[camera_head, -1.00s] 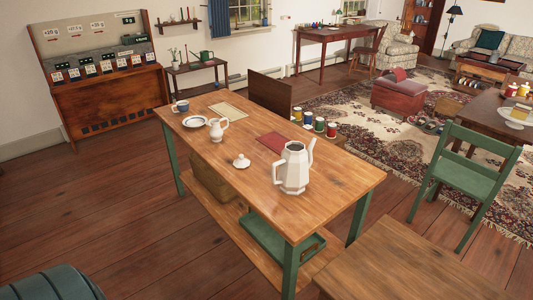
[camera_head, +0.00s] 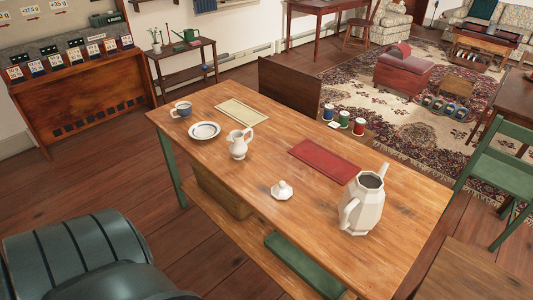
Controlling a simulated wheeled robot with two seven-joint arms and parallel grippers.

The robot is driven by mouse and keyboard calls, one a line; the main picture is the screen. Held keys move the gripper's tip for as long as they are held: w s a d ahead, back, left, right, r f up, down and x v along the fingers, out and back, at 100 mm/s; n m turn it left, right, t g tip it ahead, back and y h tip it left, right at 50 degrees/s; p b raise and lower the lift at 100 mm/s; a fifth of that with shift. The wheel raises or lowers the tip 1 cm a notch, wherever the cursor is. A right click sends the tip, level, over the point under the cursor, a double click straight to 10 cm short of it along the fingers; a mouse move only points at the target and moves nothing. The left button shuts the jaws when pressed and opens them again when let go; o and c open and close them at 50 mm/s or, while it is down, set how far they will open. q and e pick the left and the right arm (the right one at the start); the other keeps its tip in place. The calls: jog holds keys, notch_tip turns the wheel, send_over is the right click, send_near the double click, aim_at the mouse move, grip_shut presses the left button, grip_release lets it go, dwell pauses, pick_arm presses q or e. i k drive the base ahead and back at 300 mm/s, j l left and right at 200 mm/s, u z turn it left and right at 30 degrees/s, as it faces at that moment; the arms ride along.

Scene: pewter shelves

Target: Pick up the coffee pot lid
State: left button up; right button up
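The white coffee pot lid (camera_head: 282,191) lies on the wooden table (camera_head: 262,170), near its front edge, with its knob upward. The white faceted coffee pot (camera_head: 362,205) stands upright to the right of it, open at the top, its spout pointing up and right. The lid and pot are apart. Neither gripper shows in the head view. A dark green-grey segmented part, likely mine, fills the lower left corner.
On the table are a small white jug (camera_head: 238,145), a white plate (camera_head: 204,131), a blue cup (camera_head: 181,109), a beige mat (camera_head: 243,113) and a red mat (camera_head: 323,162). A green chair (camera_head: 501,175) stands right. The tabletop around the lid is clear.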

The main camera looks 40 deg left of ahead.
aim_at(281, 191)
jog(key=j, duration=0.7)
jog(key=i+j, duration=0.1)
jog(key=j, duration=0.65)
